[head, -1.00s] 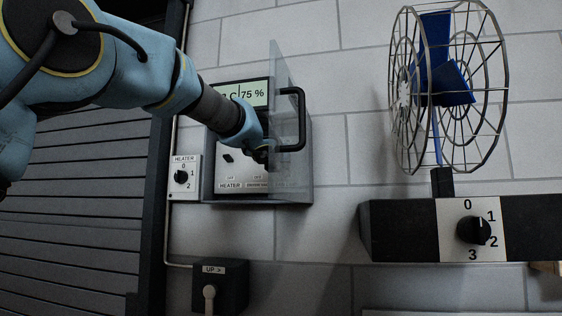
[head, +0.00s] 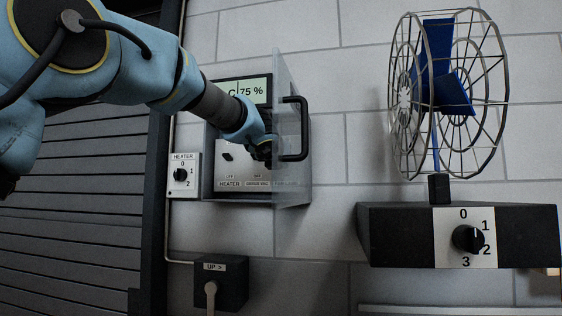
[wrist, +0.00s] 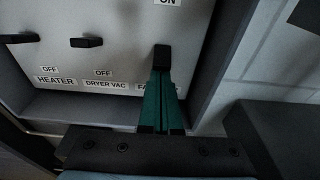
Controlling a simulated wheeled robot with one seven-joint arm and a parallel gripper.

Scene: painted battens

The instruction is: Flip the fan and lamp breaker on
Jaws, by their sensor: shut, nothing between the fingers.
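The grey breaker panel (wrist: 120,20) fills the upper part of the wrist view. The black fan and lamp breaker lever (wrist: 161,56) stands above a partly hidden label starting "FA" (wrist: 148,87). My gripper (wrist: 160,74) is shut and empty, its green fingers together, with the tips right at the lower end of that lever. I cannot tell if they touch. In the head view my gripper (head: 264,152) is inside the open breaker box, and hides the fan and lamp lever. Part of an ON label (wrist: 168,2) shows above it.
The heater lever (wrist: 18,38) and dryer vac lever (wrist: 87,42) stand to the left, above OFF labels. The box's clear door (head: 292,175) with its black handle (head: 295,156) stands open just right of my gripper. A caged fan (head: 448,95) is farther right.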

